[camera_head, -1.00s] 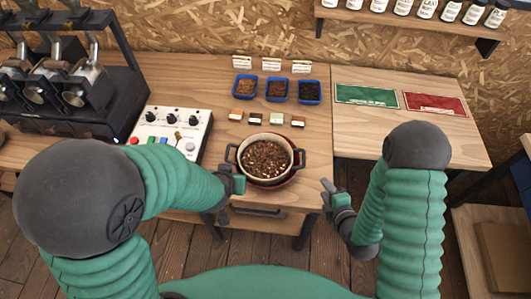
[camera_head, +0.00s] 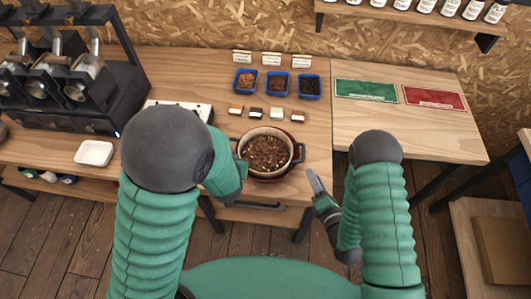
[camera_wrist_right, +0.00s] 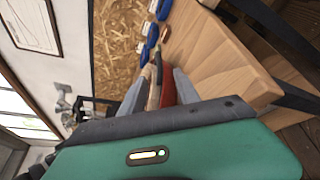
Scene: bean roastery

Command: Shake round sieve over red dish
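The round sieve (camera_head: 267,153) is pale-rimmed with dark side handles and holds brown beans with pale bits. It sits over the red dish (camera_head: 273,180), whose edge shows below and at the right. My left gripper (camera_head: 240,168) is at the sieve's left handle; its fingers are mostly hidden, so I cannot tell if they grip it. My right gripper (camera_head: 318,190) is open and empty, right of and nearer than the sieve, clear of its right handle. In the right wrist view, the sieve and dish show edge-on between its two separated fingers (camera_wrist_right: 158,95).
Blue trays (camera_head: 278,84) and small coloured blocks (camera_head: 276,113) lie behind the sieve. A grinder machine (camera_head: 60,85) and a white dish (camera_head: 94,153) stand left. A green mat (camera_head: 366,90) and a red mat (camera_head: 434,97) lie on the clear right table.

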